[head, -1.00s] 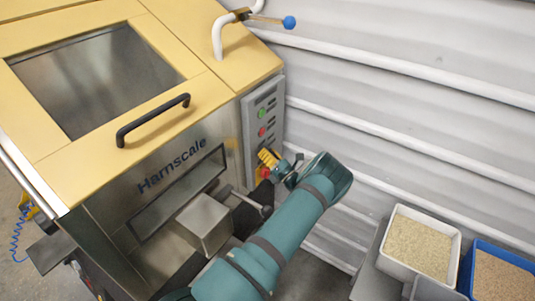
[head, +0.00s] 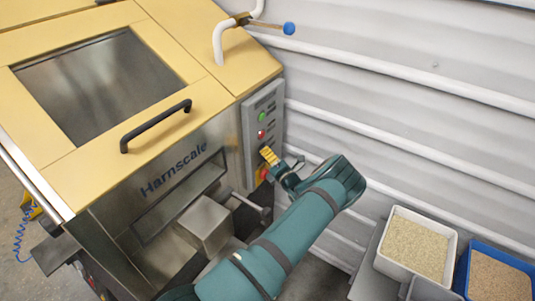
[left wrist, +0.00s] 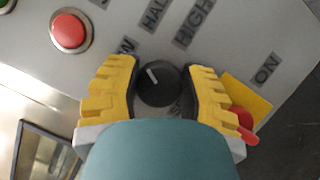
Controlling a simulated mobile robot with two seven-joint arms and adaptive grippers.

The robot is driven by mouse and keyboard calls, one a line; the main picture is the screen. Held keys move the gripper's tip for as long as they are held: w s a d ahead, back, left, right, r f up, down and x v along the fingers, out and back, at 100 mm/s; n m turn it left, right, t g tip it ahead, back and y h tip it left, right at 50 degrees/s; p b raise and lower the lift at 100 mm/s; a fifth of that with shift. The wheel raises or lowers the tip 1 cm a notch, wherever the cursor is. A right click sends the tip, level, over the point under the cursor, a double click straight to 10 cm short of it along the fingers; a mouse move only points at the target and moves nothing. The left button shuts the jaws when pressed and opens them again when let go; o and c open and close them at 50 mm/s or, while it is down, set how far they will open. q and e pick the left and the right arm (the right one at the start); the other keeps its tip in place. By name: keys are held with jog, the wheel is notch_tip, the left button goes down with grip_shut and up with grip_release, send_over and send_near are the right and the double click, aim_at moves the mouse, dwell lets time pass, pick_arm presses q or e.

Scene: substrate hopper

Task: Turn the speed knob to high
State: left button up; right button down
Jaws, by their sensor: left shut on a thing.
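The speed knob (left wrist: 161,84) is a round black dial on the grey control panel (head: 265,101). Its white mark points up and left in the left wrist view, toward a partly hidden label ending in W. The HALF and HIGH labels (left wrist: 194,23) lie farther round to the right. My left gripper (left wrist: 161,72) has its yellow fingers on either side of the knob and is shut on it. In the head view the left gripper (head: 267,155) is at the panel's lower part and hides the knob. My right gripper is not in view.
A red button (left wrist: 70,31) sits left of the knob. A red switch (left wrist: 243,119) on a yellow plate, near an ON label, is close to the right finger. A metal box (head: 205,225) projects from the machine below. Grain trays (head: 447,246) stand at lower right.

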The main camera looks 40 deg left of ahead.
pick_arm(q)
jog(key=m+h+p, duration=0.2)
jog(key=m, duration=0.4)
jog(key=shift+p, duration=0.3)
jog(key=m+g+h+p, duration=0.1)
jog(key=m, duration=0.1)
jog(key=shift+m, duration=0.4)
jog(key=shift+f+m+g+h, duration=0.15)
jog(key=shift+m+g+h, duration=0.3)
jog(key=shift+m, duration=0.45)
jog(key=shift+p, duration=0.3)
jog(key=o, duration=1.2)
jog(key=v, duration=1.2)
